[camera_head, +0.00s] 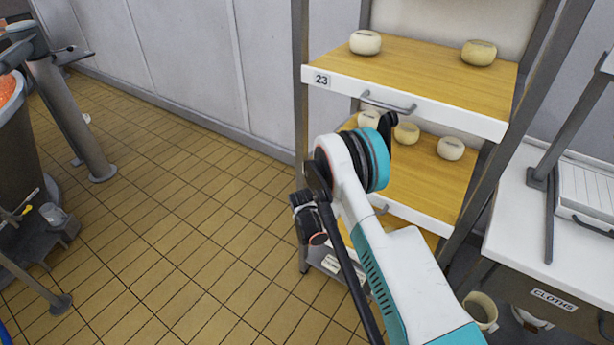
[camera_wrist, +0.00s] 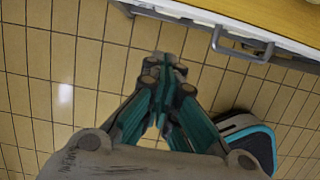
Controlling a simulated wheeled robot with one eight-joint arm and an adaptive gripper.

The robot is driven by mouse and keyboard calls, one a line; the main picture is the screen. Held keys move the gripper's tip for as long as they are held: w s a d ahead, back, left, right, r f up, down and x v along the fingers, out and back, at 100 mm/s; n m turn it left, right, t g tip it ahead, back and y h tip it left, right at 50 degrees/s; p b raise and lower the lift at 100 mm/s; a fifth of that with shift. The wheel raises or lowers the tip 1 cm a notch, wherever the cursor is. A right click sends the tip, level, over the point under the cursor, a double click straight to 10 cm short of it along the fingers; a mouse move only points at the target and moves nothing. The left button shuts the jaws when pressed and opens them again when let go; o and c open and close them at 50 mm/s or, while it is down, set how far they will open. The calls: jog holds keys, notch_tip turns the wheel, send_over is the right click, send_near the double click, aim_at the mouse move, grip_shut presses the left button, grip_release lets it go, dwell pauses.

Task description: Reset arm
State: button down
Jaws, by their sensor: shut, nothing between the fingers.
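My gripper (camera_wrist: 165,72) shows in the wrist view with its fingers together and nothing between them. It hangs over the tiled floor, apart from the shelf edge at the upper right. In the head view my white and teal arm reaches up in front of the shelf rack. My fingers cannot be made out there.
One shelf handle (camera_wrist: 243,43) is close to my gripper. A white table (camera_head: 515,230) stands at the right, a vat (camera_head: 25,150) at the left. The tiled floor (camera_head: 180,210) between is clear.

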jog(key=s+d+r+m+t, duration=0.1)
jog(key=d+r+m, duration=0.15)
jog(key=r, duration=0.75)
jog(key=d+r+m, duration=0.1)
jog(key=r+m, duration=0.3)
jog(key=r, duration=0.6)
jog(key=s+d+r+m+t, duration=0.1)
jog(key=d+r+m, duration=0.15)
jog(key=r, duration=0.75)
jog(key=s+d+r+m+t+y, duration=0.1)
jog(key=s+d+r+m, duration=0.2)
jog(key=s+r+m, duration=0.45)
jog(key=s+d+r+m+y, duration=0.1)
jog(key=s+d+r+m, duration=0.25)
jog(key=s+r, duration=0.7)
jog(key=s+d+r+m+t, duration=0.1)
jog(key=s+d+m+t, duration=0.1)
jog(key=s+m, duration=0.6)
jog(key=s, duration=0.6)
jog(key=shift+s+d+m, duration=0.15)
jog(key=shift+m, duration=0.25)
